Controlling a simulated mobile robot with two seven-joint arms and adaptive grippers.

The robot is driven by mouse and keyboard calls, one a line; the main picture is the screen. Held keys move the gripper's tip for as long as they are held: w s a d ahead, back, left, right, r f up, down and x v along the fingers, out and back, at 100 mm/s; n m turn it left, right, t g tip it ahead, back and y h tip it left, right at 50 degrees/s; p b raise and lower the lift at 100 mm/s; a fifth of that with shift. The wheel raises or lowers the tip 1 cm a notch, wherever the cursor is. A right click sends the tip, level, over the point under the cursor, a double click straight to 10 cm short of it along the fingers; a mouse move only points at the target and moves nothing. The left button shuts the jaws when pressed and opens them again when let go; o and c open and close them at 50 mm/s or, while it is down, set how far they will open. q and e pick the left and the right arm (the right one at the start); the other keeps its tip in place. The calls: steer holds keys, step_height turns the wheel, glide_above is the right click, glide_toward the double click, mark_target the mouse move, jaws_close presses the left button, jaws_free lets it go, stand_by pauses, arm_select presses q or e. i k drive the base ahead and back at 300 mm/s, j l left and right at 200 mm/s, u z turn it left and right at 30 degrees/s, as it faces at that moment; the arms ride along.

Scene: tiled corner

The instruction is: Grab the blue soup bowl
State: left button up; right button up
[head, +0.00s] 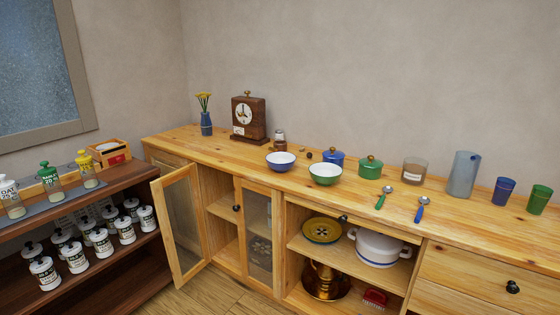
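The blue soup bowl (281,162) is white inside and blue outside. It sits upright near the front edge of the long wooden counter, left of a similar green bowl (325,174). The two bowls stand apart with a small gap between them. Neither of my grippers is in view.
On the wooden counter (460,218) stand a clock (247,117), a blue lidded pot (333,157), a green lidded pot (370,167), spoons, a grey pitcher (463,175) and cups. A glass cabinet door (181,222) stands open below. A dark shelf (110,268) with jars stands left.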

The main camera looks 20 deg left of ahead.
mark_target(281, 162)
steer(key=i+j+z, duration=0.15)
steer(key=j, duration=0.15)
steer(key=i+j+z, duration=0.1)
steer(key=j, duration=0.25)
steer(key=i+j+z, duration=0.15)
steer(key=j, duration=0.2)
steer(key=i+j+z, duration=0.1)
steer(key=j, duration=0.3)
steer(key=i+j+z, duration=0.15)
steer(key=j, duration=0.2)
